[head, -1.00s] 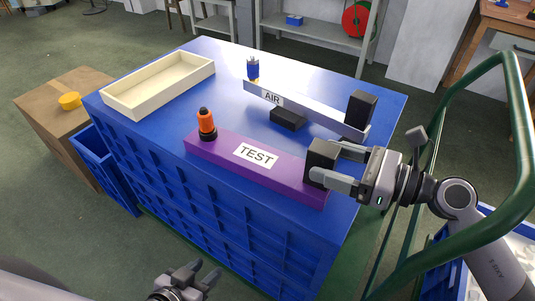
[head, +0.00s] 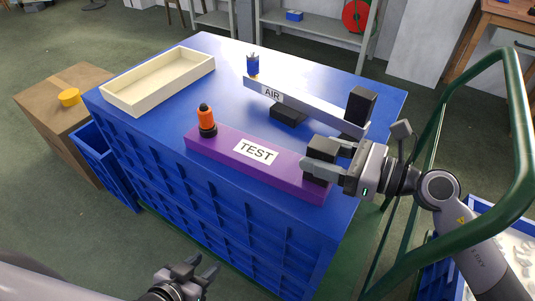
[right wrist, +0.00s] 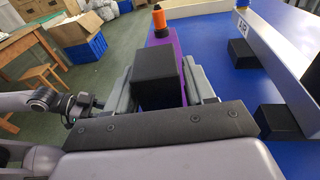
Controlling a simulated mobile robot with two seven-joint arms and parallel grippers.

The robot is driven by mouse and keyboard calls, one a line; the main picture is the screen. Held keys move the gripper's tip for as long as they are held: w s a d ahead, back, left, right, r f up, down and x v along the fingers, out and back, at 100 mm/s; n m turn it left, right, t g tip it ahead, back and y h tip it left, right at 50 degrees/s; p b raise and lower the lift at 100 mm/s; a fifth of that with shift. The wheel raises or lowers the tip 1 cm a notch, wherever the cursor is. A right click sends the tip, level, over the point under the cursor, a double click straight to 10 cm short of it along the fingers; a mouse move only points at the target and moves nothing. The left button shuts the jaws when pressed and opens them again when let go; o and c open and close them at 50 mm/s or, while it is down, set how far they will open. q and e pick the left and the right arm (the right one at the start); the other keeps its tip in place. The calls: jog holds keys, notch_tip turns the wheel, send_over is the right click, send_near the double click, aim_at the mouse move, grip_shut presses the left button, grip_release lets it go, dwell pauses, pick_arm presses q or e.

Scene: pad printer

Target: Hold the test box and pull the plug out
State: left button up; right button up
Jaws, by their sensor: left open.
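The purple test box (head: 219,143) lies on the blue bin's top, with a white TEST label and a black block (head: 320,152) at its right end. The orange plug (head: 205,113) with a black base stands upright at the box's left end. My right gripper (head: 326,160) has its fingers on both sides of the black block and looks shut on it. The right wrist view shows the block (right wrist: 158,75) between the fingers, with the plug (right wrist: 159,20) beyond. My left gripper (head: 203,274) is open and empty, low in front of the bin, apart from the box.
The grey AIR bar (head: 305,107) with a blue plug (head: 253,66) stands behind the test box. A cream tray (head: 130,107) sits on the bin's left. A green rail (head: 521,120) curves near my right arm. The bin top between tray and AIR bar is clear.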

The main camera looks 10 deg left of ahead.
jog(key=c, duration=1)
jog(key=shift+r, duration=0.15)
jog(key=shift+f, duration=0.3)
jog(key=shift+f, duration=0.25)
